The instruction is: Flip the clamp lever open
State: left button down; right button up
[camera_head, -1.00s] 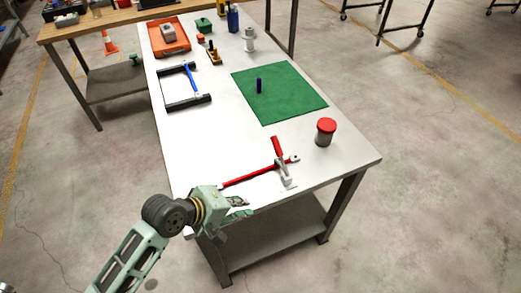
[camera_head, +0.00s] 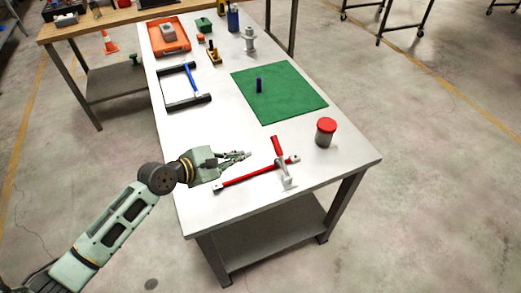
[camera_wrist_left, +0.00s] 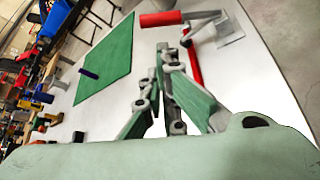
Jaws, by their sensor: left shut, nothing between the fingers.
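The clamp (camera_head: 286,181) stands near the front edge of the white table. Its red lever handle (camera_head: 277,146) points up and away from the base. My right gripper is not in view.
A red-lidded jar (camera_head: 326,132) stands right of the clamp. A green mat (camera_head: 290,100) with a small dark blue cylinder (camera_head: 259,85) lies behind. A black frame with a blue handle (camera_head: 190,78) lies at the left edge. An orange tray (camera_head: 155,46) is at the far end.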

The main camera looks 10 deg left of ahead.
aim_at(278, 157)
pick_arm(q)
jog(key=x, duration=1)
jog(key=shift+w, duration=0.1)
